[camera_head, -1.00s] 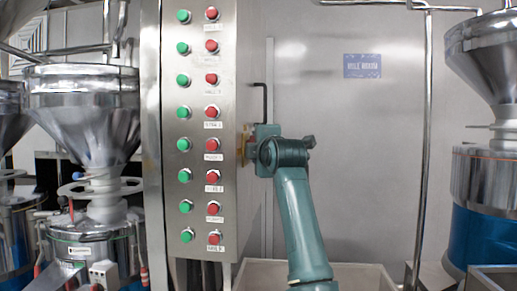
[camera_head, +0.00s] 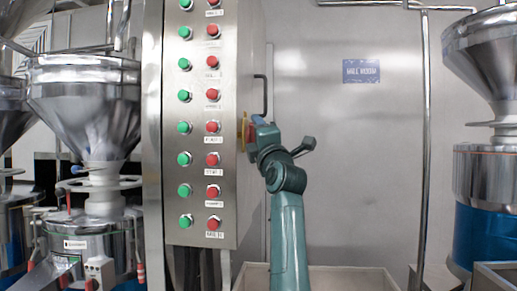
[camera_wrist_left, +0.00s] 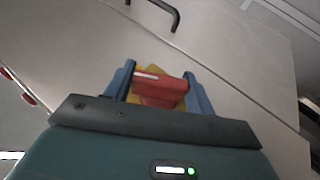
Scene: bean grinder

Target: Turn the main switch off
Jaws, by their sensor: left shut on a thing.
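The main switch, a red rotary handle (camera_wrist_left: 160,90) on a yellow plate (camera_wrist_left: 150,71), sits on the side face of the steel control cabinet. In the left wrist view the red handle stands between the blue fingers of my left gripper (camera_wrist_left: 158,88), which is shut on it. In the head view the yellow plate (camera_head: 243,131) shows as a thin strip at the cabinet's right side. My left gripper (camera_head: 257,133) meets it there and partly hides the switch. My right gripper is in neither view.
The cabinet front (camera_head: 200,110) carries columns of green and red buttons, left of my gripper. A black handle (camera_head: 264,94) juts out just above the switch. Steel hoppers stand left (camera_head: 85,100) and right (camera_head: 490,60). A vertical pipe (camera_head: 424,150) runs by the wall.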

